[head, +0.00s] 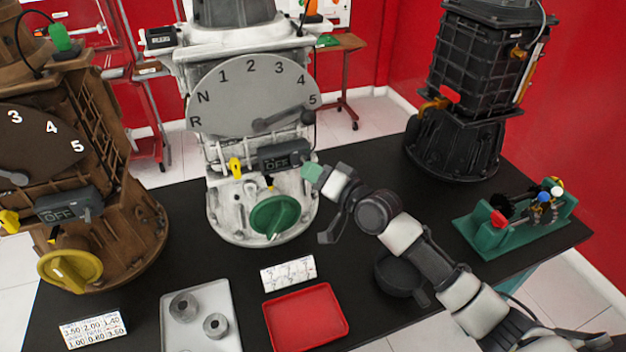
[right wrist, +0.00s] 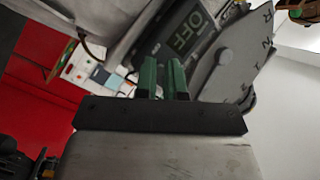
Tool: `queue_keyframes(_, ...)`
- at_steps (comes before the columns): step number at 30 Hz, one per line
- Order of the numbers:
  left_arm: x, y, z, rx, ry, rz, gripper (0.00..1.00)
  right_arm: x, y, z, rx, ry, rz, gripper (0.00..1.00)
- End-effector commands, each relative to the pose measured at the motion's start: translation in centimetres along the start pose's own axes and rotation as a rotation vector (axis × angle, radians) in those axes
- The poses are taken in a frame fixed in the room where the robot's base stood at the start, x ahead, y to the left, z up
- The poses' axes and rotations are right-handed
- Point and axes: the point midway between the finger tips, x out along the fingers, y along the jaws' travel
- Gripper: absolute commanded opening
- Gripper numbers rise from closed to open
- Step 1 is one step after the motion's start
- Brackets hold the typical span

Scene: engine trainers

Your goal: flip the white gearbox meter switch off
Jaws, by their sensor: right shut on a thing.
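The white gearbox (head: 212,215) stands at the middle of the table, with a grey gear dial (head: 235,95) on its front. Below the dial is its dark meter (head: 270,158), whose display reads OFF. The meter also shows in the right wrist view, with OFF on its display (right wrist: 188,35). My right gripper (head: 312,172) is at the meter's right end, with its green fingertips shut on the meter switch. The fingers (right wrist: 164,78) show close together in the right wrist view, and the switch is mostly hidden there. My left gripper is out of view.
A brown gearbox (head: 125,225) with its own OFF meter (head: 68,205) stands left. A black gearbox (head: 470,70) stands back right, near a green stand (head: 515,232). A grey tray (head: 200,338) with two metal rings and a red tray (head: 305,317) lie in front. A green knob (head: 275,215) is below the meter.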

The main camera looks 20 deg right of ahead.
Motion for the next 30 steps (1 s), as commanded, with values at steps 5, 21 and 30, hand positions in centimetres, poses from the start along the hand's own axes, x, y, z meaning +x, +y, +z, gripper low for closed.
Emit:
queue_keyframes(5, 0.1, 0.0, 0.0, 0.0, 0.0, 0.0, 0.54, 0.0, 0.1, 0.1, -0.003, 0.001, -0.002, 0.0)
queue_keyframes(21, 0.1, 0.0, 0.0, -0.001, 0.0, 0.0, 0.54, 0.0, 0.1, 0.1, -0.002, 0.002, -0.002, 0.34)
queue_keyframes(30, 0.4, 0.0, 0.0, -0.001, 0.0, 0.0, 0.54, -1.7, 0.2, 0.1, -0.003, 0.002, -0.001, 0.34)
